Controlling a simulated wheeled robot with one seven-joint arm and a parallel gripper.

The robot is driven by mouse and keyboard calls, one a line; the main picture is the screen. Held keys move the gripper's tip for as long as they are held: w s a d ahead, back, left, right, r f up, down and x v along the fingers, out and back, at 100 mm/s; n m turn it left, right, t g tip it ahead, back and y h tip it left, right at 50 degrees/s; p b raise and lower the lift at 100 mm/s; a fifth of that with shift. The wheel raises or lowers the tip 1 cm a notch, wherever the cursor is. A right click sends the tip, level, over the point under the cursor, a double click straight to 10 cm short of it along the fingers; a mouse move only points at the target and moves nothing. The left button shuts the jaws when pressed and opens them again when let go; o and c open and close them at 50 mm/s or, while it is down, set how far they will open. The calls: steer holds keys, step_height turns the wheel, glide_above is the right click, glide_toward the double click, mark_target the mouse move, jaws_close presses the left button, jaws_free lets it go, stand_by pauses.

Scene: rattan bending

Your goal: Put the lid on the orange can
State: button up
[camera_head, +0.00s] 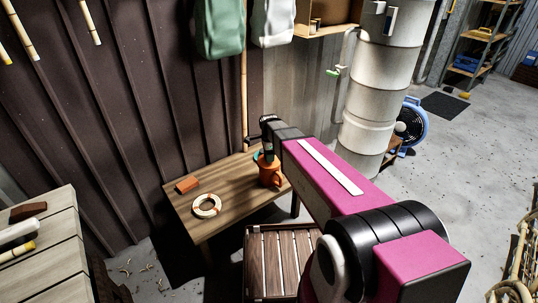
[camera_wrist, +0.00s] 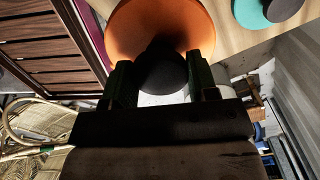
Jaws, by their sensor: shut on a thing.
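The orange can (camera_head: 269,176), with a handle on its near side, stands on the small wooden table (camera_head: 236,204). My gripper (camera_head: 268,156) points down right over the can and hides part of its top. In the wrist view my gripper (camera_wrist: 163,82) has its two fingers on either side of a round dark knob (camera_wrist: 163,70). The knob sits on a round orange disc (camera_wrist: 135,28), which looks like the lid. I cannot tell whether the lid rests on the can or is held just above it.
A teal round thing (camera_wrist: 250,14) with a dark round part is beside the can. A ring-shaped cream and orange object (camera_head: 206,206) and an orange block (camera_head: 187,184) lie on the table's left side. A slatted wooden piece (camera_head: 280,262) stands in front; a large pale cylinder (camera_head: 373,100) stands right.

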steer(key=shift+f, duration=0.1)
steer(key=o, duration=1.3)
steer(key=shift+r, duration=4)
steer(key=s+d+f+n, duration=0.1)
steer(key=s+d+n, duration=0.3)
steer(key=s+n, duration=0.1)
steer(key=s+d+f+n, duration=0.1)
steer(key=s+d+n, duration=0.4)
steer(key=s+n, duration=0.1)
steer(key=s+d+f+n, duration=0.1)
steer(key=s+d+n, duration=0.3)
steer(key=s, duration=0.3)
steer(key=shift+d+f+n, duration=0.2)
steer(key=shift+f+n, duration=0.15)
steer(key=shift+n, duration=0.35)
